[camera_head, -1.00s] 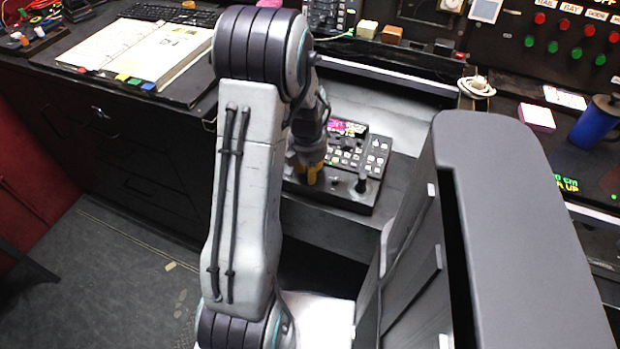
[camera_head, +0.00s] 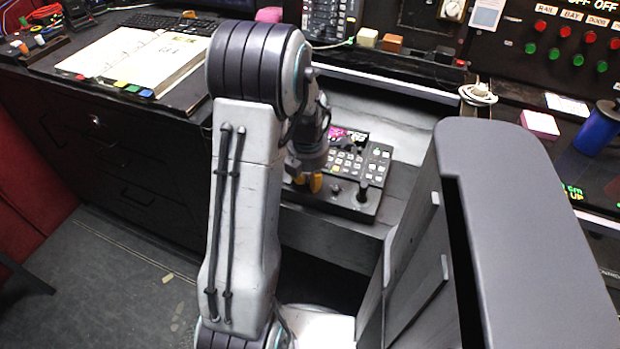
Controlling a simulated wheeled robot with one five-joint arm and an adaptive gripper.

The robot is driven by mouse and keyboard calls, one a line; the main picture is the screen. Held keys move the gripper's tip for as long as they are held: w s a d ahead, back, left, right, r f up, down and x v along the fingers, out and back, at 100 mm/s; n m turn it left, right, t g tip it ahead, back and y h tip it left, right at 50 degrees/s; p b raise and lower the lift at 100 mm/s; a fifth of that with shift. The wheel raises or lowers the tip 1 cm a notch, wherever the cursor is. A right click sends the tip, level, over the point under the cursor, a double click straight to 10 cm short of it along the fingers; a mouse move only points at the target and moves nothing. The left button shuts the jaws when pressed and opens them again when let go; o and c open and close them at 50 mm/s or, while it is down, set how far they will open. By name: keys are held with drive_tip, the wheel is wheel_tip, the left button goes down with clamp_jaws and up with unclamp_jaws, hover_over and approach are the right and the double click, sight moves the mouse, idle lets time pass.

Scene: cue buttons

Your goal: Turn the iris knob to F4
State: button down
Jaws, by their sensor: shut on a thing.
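A dark control panel (camera_head: 366,205) with rows of pale keys, a small colour screen and a short black joystick (camera_head: 363,189) sits on the lower desk shelf, right of my raised arm. My gripper (camera_head: 308,184) points down at the panel's front left part. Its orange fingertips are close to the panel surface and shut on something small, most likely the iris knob. The knob itself is hidden by the fingers and the arm, so its pointer and the F4 mark cannot be read.
An open binder (camera_head: 140,55) lies on the desk at the left. A pink block (camera_head: 540,122), a coiled white cable (camera_head: 478,94) and a blue mug (camera_head: 595,128) are at the right. A panel of red and green buttons (camera_head: 570,45) stands behind them.

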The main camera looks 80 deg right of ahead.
drive_tip(key=c, duration=1.4)
unclamp_jaws()
drive_tip(key=shift+w+a+f, duration=0.1)
drive_tip(key=shift+a+f, duration=0.05)
drive_tip(key=shift+o, duration=0.3)
drive_tip(key=m+p, duration=0.1)
drive_tip(key=r+m+p, duration=0.1)
drive_tip(key=m+p, duration=0.1)
drive_tip(key=shift+m+p, duration=0.3)
drive_tip(key=m+p, duration=0.3)
drive_tip(key=p, duration=0.2)
drive_tip(key=shift+f+p, duration=0.15)
drive_tip(key=shift+p, duration=0.25)
drive_tip(key=shift+p, duration=0.4)
